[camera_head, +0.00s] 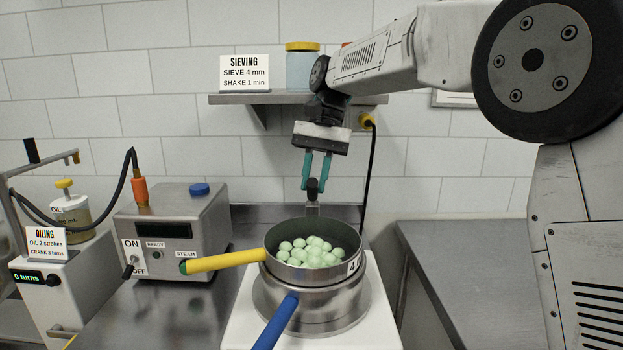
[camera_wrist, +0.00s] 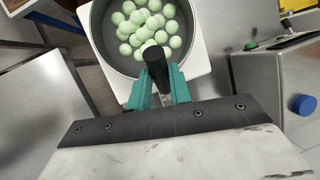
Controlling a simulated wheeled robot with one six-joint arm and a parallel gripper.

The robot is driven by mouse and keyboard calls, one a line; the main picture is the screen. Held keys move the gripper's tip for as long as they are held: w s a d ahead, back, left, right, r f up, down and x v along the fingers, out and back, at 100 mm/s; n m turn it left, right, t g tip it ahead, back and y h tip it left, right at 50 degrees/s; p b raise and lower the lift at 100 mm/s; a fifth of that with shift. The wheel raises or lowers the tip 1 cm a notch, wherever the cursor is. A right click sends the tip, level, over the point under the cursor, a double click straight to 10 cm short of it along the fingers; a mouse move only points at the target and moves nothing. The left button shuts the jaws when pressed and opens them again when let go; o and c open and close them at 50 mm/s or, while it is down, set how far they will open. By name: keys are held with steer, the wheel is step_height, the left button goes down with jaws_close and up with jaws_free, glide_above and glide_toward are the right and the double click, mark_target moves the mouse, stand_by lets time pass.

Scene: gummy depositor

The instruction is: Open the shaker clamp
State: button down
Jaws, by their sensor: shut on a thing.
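The shaker clamp's black knob (camera_head: 312,186) stands upright on a metal post (camera_head: 312,208) behind the sieve pan. My gripper (camera_head: 316,178) has teal fingers and is shut on this black knob from above. In the wrist view the knob (camera_wrist: 158,65) sits between the two teal fingertips. The sieve pan (camera_head: 275,237) with a yellow handle holds several pale green gummy balls (camera_head: 315,250). It rests on a steel pan (camera_head: 345,305) with a blue handle, on the white shaker base (camera_head: 240,325). The lower part of the clamp is hidden behind the pan.
A steamer box (camera_head: 180,235) with hose and switch stands to the left. The oiling machine (camera_head: 65,290) is at far left. A wall shelf (camera_head: 290,98) with a sieving sign (camera_head: 244,73) hangs behind my gripper. A steel counter (camera_head: 450,260) at right is clear.

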steer(key=c, duration=1.3)
jaws_free()
steer(key=shift+v, duration=3.95)
